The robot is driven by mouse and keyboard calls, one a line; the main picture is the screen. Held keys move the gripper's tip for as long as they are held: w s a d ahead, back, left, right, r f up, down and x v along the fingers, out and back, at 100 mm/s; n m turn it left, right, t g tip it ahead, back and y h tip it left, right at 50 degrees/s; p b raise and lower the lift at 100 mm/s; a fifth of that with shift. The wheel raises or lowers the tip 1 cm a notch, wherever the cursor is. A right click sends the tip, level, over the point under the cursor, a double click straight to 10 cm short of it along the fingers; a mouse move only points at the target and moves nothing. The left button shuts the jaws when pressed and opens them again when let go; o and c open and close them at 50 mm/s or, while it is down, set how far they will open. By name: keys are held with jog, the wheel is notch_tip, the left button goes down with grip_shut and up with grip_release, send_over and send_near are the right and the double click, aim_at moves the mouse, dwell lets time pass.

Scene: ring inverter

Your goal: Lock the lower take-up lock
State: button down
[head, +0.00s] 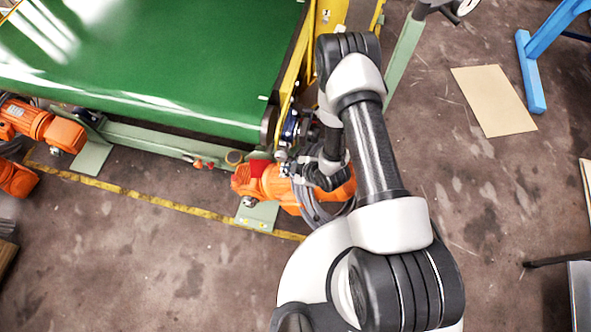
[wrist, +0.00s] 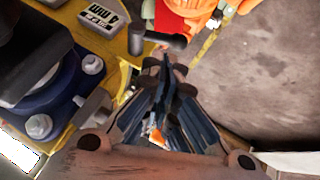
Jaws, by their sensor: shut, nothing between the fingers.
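In the wrist view a dark grey bar-shaped handle (wrist: 166,40), which looks like the lower take-up lock, sticks out from the edge of a yellow plate (wrist: 117,47). I cannot tell its lock state. My gripper (wrist: 168,66) is shut and empty, with its fingertips just below the handle in the picture. I cannot tell whether they touch it. In the head view my gripper (head: 285,152) is small and dark beside the conveyor's near right corner, partly hidden by my arm. The lock cannot be made out there.
A blue round housing with bolts (wrist: 62,100) sits close left of my gripper. A printed label (wrist: 99,17) is on the yellow plate. Orange motors (head: 270,184) stand below the green conveyor belt (head: 160,60). Floor at the right is open, with a cardboard sheet (head: 493,100) lying there.

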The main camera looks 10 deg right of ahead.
jog(key=shift+x, duration=1.25)
